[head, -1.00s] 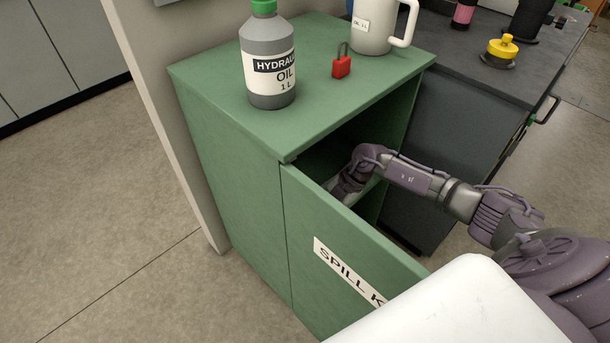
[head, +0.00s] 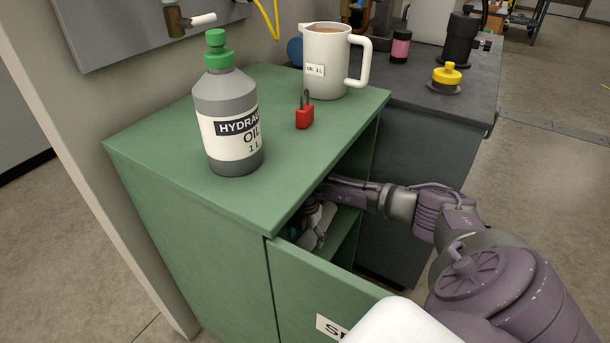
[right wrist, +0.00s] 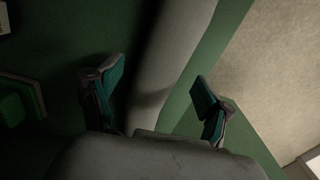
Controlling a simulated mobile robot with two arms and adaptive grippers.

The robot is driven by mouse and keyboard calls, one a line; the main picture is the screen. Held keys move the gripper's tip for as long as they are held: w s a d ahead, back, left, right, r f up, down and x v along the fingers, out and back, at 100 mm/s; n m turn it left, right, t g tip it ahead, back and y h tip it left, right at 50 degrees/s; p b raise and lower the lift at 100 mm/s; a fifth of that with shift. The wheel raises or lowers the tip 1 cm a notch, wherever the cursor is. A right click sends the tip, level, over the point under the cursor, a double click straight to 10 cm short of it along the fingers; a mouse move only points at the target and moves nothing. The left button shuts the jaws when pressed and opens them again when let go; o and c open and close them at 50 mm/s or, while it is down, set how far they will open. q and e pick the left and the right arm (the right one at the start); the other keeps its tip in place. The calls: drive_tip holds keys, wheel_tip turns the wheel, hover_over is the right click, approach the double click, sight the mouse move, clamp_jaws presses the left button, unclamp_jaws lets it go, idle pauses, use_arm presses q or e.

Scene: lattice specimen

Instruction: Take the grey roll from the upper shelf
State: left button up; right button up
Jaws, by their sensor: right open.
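The green cabinet (head: 190,235) stands with its door (head: 325,290) open and a shelf (head: 345,236) showing inside. My right arm reaches in through the opening, and my right gripper (head: 316,232) is inside, partly hidden by the cabinet top and door. In the right wrist view my right gripper (right wrist: 158,75) is open, with its teal-padded fingers apart. The grey roll (right wrist: 178,45) runs from the top edge down between the fingers, in shadow. I cannot tell whether either finger touches it. My left gripper is not in view.
On the cabinet top stand a hydraulic oil bottle (head: 228,110), a red padlock (head: 304,114) and a white jug (head: 328,65). A dark bench (head: 415,140) adjoins on the right. A green object (right wrist: 14,103) lies at left in the right wrist view.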

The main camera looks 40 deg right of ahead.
wheel_tip(320, 180, down, 2)
drive_tip(key=shift+f, duration=0.1)
drive_tip(key=c, duration=1.3)
drive_tip(key=shift+c, duration=0.2)
drive_tip(key=shift+r, duration=0.25)
